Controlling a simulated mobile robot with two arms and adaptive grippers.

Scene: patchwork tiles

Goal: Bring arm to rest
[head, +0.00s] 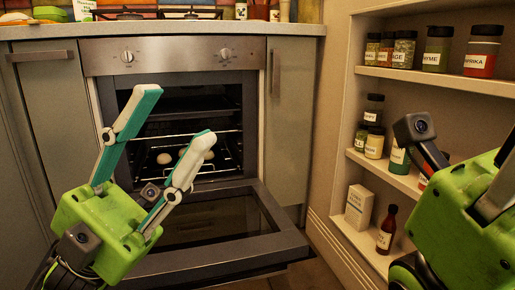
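My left gripper (182,113) is raised in front of the open oven. Its two teal-and-white fingers point up and to the right and stand well apart, with nothing between them. My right gripper (468,222) shows only in part at the right edge, in front of the spice shelves. Its green body is visible, but its fingertips are out of view or hidden, so its opening cannot be told.
The oven door (235,236) is folded down below the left gripper. Pale round items (164,158) sit on a dark tray inside. Shelves (420,81) with jars and bottles stand at right. A countertop (160,28) runs above the oven.

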